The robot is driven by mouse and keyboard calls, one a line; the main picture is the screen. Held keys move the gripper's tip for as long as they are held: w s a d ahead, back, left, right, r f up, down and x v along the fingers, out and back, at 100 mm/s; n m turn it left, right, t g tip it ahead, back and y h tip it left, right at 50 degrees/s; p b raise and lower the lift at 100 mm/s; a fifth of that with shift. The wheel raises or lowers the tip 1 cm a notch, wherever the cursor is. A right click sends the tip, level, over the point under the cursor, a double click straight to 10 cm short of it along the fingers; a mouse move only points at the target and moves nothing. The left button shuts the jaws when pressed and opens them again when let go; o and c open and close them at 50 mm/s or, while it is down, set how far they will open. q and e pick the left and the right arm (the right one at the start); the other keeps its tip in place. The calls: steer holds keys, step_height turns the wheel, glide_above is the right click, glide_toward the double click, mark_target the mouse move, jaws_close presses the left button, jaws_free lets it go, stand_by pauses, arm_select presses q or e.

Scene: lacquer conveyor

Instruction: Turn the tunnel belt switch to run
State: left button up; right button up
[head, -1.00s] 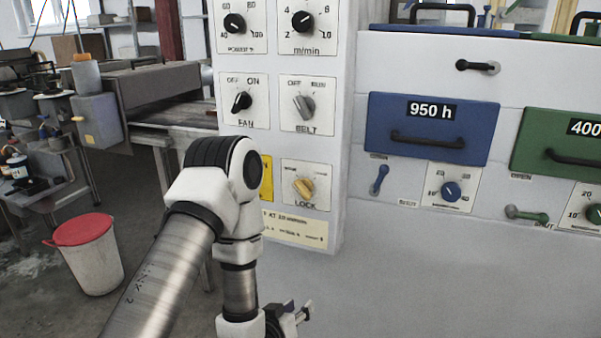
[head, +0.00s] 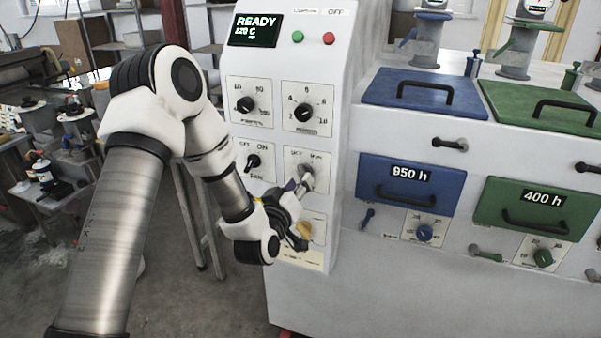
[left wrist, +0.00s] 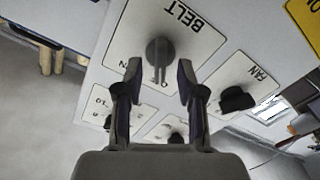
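The grey belt switch (head: 307,172) is on its white plate on the control panel, partly covered by my left gripper in the head view. My left gripper (head: 298,190) is at the panel in front of this switch. In the left wrist view the left gripper (left wrist: 159,72) is open, one fingertip on each side of the knob with gaps; contact does not show. The knob's exact setting is hard to read. My right gripper is not in view.
The black fan knob (head: 253,162) sits left of the belt switch, and the yellow lock knob (head: 304,230) below it. Above are the speed dial (head: 303,112) and a display (head: 254,30) reading READY. Blue (head: 405,185) and green (head: 530,206) drawers are to the right.

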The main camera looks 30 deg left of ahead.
arm_select(q)
steer(key=shift+x, duration=1)
jaws_close()
